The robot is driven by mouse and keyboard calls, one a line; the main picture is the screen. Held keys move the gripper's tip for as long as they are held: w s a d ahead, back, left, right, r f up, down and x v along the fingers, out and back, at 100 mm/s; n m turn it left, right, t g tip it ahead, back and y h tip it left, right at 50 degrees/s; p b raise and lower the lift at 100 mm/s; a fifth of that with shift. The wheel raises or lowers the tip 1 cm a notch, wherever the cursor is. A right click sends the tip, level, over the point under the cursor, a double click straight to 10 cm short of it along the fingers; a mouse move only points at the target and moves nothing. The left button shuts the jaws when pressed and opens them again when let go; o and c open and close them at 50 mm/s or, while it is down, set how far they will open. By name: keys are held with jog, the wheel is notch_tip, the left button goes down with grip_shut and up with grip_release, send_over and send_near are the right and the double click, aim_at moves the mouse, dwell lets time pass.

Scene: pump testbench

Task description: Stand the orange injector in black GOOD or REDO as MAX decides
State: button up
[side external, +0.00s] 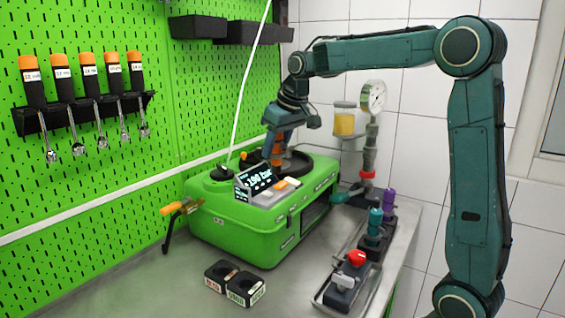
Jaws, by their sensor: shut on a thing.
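The orange injector (277,154) is upright over the black round recess (290,164) on top of the green testbench (237,234). My gripper (279,137) is shut on its upper part from above; its lower end is hard to make out. A small display (260,181) on the bench's front reads what looks like "190 bar"; a MAX marking is not legible. Two black square holders stand on the table in front: one with a red label (220,270) and one with green labels (245,288). Their openings look empty. The label words are too small to read surely.
A teal injector (375,222) and a purple one (389,201) stand at the right. A tray (326,298) holds a red-topped part (356,258). A gauge (374,97) rises behind. An orange-handled lever (172,208) sticks out left. The table around the black holders is clear.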

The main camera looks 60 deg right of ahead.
jog(key=s+a+n+y, duration=0.1)
jog(key=s+a+n, duration=0.1)
jog(key=a, duration=0.7)
jog(key=s+a+n+y, duration=0.1)
jog(key=a+n, duration=0.3)
jog(key=a, duration=0.5)
jog(key=shift+s+a+f, duration=0.35)
jog(key=shift+s, duration=0.25)
jog(key=shift+f, duration=0.1)
notch_tip(320, 180, down, 20)
jog(key=shift+r, duration=0.1)
jog(key=shift+f, duration=0.3)
jog(key=o, duration=1.1)
jog(key=shift+o, duration=0.4)
